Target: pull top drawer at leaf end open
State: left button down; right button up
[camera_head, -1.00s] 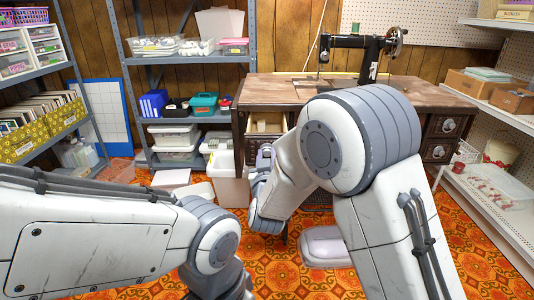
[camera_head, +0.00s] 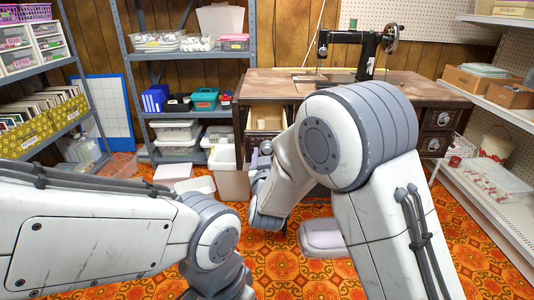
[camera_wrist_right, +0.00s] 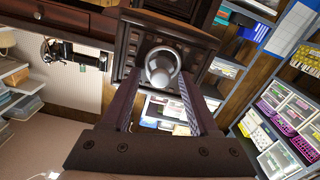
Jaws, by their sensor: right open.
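The sewing table (camera_head: 420,92) stands ahead with its leaf end at the left in the head view. The top drawer (camera_head: 267,115) at that end stands open, its pale inside showing. In the right wrist view its dark carved front (camera_wrist_right: 137,42) carries a round metal knob (camera_wrist_right: 160,68). My right gripper (camera_wrist_right: 160,84) is open, with its fingers to either side of the knob; I cannot tell whether they touch it. In the head view my right forearm hides part of the drawer front. My left arm bends downward at lower left, and its gripper is out of view.
A white bin (camera_head: 229,180) stands on the floor just left of the table end. A metal shelf (camera_head: 190,113) with boxes is behind it. A pale pink-white block (camera_head: 322,238) is on the patterned floor. Shelving (camera_head: 490,200) lines the right side.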

jog(key=s+p, duration=0.2)
jog(key=s, duration=0.8)
jog(key=shift+s+p, duration=0.25)
jog(key=shift+p, duration=0.05)
